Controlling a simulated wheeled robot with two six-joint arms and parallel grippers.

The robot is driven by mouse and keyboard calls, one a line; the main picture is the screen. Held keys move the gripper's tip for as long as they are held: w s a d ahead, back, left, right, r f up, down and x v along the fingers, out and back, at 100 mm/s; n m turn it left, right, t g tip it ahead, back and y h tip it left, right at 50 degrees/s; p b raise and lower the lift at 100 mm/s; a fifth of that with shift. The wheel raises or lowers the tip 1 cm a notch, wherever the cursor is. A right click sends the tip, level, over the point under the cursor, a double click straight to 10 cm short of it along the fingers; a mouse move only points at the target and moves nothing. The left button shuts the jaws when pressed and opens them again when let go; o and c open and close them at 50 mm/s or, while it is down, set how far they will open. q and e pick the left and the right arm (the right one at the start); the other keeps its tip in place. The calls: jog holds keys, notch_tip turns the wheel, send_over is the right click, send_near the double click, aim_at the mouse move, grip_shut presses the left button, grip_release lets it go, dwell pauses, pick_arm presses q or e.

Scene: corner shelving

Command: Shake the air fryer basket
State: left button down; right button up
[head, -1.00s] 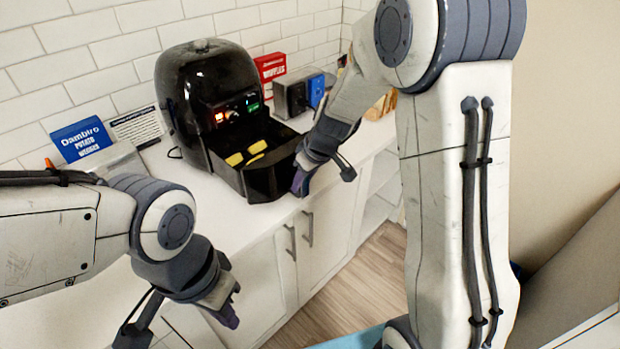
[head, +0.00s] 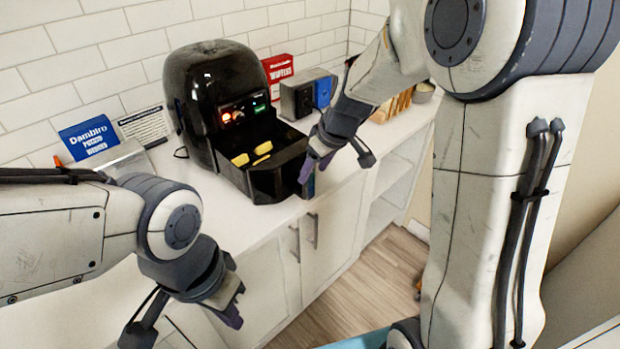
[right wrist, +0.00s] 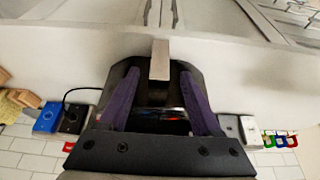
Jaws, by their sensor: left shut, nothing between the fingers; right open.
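The black air fryer (head: 205,85) stands on the white counter with its basket (head: 262,186) pulled partly out. Several yellow wedges (head: 241,159) lie in the basket. My right gripper (head: 320,168) is at the basket's front, open. In the right wrist view, the open right gripper (right wrist: 160,74) has its purple fingers on either side of the pale basket handle (right wrist: 160,58), with gaps at both sides. The head view hides most of the handle behind the gripper. My left gripper (head: 232,312) is shut and empty, low in front of the counter.
A blue potato wedges box (head: 88,137) and a sign (head: 146,126) stand left of the fryer. A red box (head: 279,69), a dark box (head: 297,99) and a blue box (head: 323,91) stand to its right. Cabinet doors (head: 330,230) lie below the counter.

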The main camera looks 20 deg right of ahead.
jog(key=shift+v, duration=2.35)
